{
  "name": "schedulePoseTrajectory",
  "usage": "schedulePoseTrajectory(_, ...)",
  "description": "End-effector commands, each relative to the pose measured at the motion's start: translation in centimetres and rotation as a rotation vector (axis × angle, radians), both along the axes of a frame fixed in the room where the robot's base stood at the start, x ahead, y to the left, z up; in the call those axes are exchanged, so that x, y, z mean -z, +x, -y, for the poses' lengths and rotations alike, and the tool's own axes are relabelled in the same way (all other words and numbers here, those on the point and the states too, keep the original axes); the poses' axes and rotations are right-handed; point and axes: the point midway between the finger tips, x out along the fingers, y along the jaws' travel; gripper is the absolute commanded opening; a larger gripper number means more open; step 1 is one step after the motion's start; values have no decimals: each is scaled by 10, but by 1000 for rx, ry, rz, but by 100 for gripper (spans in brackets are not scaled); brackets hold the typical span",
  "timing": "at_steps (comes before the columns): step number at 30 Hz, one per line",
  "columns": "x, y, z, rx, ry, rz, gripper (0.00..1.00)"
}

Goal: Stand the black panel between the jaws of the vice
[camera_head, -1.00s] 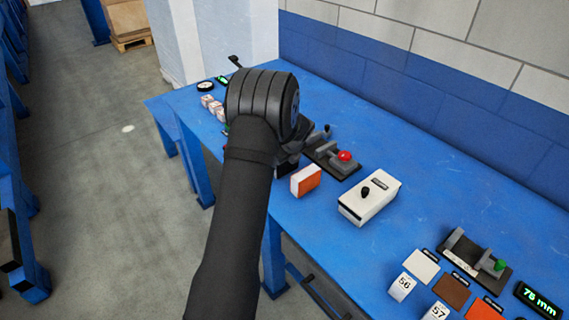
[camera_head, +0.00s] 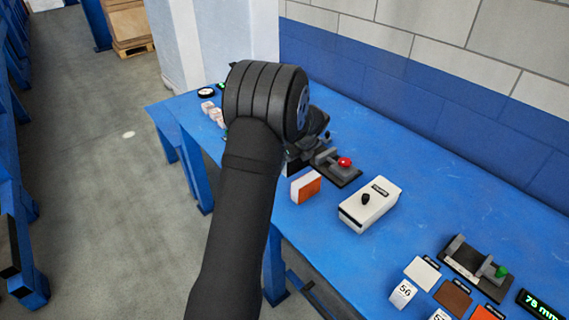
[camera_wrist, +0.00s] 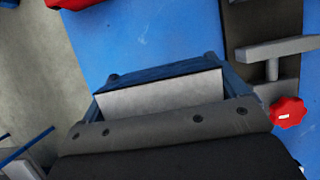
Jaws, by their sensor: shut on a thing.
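My gripper (camera_wrist: 160,110) is shut on the black panel (camera_wrist: 160,95). In the wrist view the panel shows a pale grey face with dark rims. In the head view my arm hides most of the gripper, and only a dark piece with a pale edge shows below it. One vice (camera_head: 335,168), with a red knob (camera_head: 344,162), stands just right of my gripper. In the wrist view its grey jaws (camera_wrist: 275,48) are at the right, apart from the panel. A second vice (camera_head: 470,262) with a green knob stands at the near right.
An orange and white block (camera_head: 305,186) and a white box with a black knob (camera_head: 370,204) stand on the blue bench (camera_head: 430,190). Flat sample tiles (camera_head: 452,294) and a numbered marker (camera_head: 403,293) lie at the near right. Small pale blocks (camera_head: 211,110) stand at the far left.

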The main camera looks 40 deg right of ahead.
Motion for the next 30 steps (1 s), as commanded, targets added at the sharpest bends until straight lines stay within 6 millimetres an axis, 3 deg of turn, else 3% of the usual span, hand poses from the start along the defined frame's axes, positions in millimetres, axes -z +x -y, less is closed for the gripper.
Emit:
schedulePoseTrajectory(3,-16,-25,6,2,-2,2,67)
schedulePoseTrajectory(9,-35,-56,12,1,-1,1,67)
schedulePoseTrajectory(15,-44,-68,19,-1,0,1,67)
schedulePoseTrajectory(20,-46,-55,40,-5,1,5,67)
schedulePoseTrajectory(30,-48,-1,109,-9,2,10,67)
